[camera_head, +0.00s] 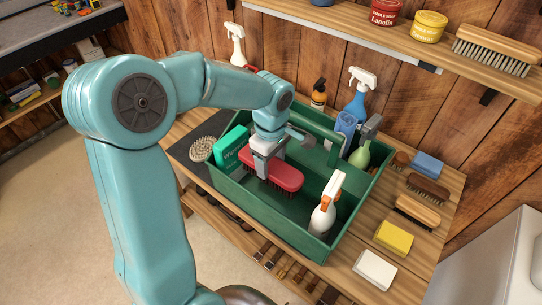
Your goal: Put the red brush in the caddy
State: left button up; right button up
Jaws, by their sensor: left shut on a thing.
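The red brush (284,178) has a red back with dark bristles facing down. My left gripper (265,163) is shut on it near its left part, from above. The green caddy (273,224) stands on the wooden bench, and the brush is over or inside its near-left compartment. I cannot tell whether the bristles touch the caddy floor. The caddy also holds a teal box (231,147), a white spray bottle with an orange trigger (325,208) and a green bottle (360,156). My right gripper does not show.
A yellow sponge (394,238), a white block (375,269) and wooden brushes (417,211) lie right of the caddy. A blue spray bottle (357,104) stands behind it. A round brush (202,149) lies on a dark mat at left. A shelf (380,38) hangs above.

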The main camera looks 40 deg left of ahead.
pick_arm(q)
notch_tip(320, 180, down, 10)
jog(key=b, duration=0.6)
jog(key=shift+d, duration=0.1)
jog(key=shift+w, duration=0.15)
jog(key=shift+d, duration=0.1)
jog(key=o, duration=1.4)
